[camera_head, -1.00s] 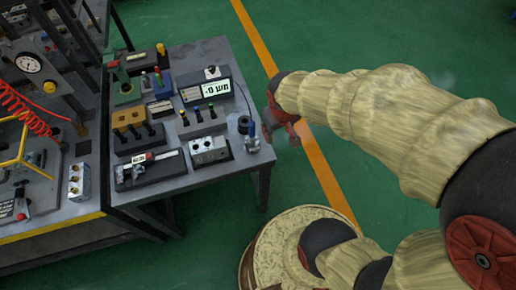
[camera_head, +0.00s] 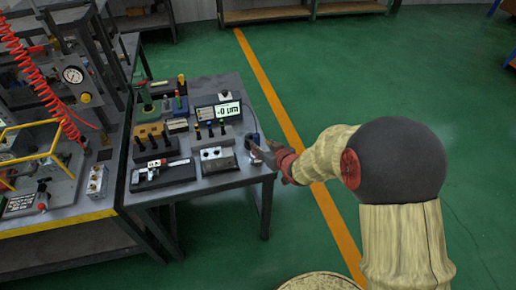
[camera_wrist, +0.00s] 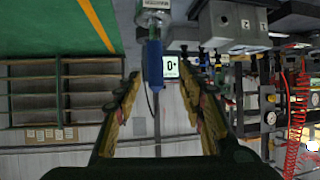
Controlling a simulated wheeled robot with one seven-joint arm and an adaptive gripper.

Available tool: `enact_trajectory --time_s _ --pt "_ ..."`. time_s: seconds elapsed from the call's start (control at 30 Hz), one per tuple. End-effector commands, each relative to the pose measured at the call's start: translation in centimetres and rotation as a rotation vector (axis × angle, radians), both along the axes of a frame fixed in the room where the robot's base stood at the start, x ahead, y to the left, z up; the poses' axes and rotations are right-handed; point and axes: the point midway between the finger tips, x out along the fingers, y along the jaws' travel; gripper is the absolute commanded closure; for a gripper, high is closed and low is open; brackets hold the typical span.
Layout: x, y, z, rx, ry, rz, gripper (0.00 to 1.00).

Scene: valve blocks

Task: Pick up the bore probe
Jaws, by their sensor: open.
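The bore probe has a blue handle and shows at the right edge of the grey bench in the head view (camera_head: 256,139). My gripper (camera_head: 262,152) is at the bench's right edge, close beside the probe. In the wrist view my gripper (camera_wrist: 162,78) is open, with yellowish finger pads on both sides. The handle appears between the fingertips, nearer the left finger; I cannot tell whether it touches.
The bench (camera_head: 240,181) carries a lit display (camera_head: 227,109), a grey block with knobs (camera_head: 217,158) and a caliper on a black base (camera_head: 162,174). A larger bench with a gauge (camera_head: 73,75) and red coiled hose stands left. Green floor is open to the right.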

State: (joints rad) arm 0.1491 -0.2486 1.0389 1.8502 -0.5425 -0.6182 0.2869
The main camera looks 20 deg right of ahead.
Motion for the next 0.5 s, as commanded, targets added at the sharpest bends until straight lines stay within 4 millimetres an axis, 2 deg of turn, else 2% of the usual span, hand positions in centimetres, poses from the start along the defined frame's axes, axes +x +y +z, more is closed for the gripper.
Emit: enact_trajectory --time_s 0.5 --pt "5.3 0.3 -3.5 -0.002 0.004 0.000 0.60"
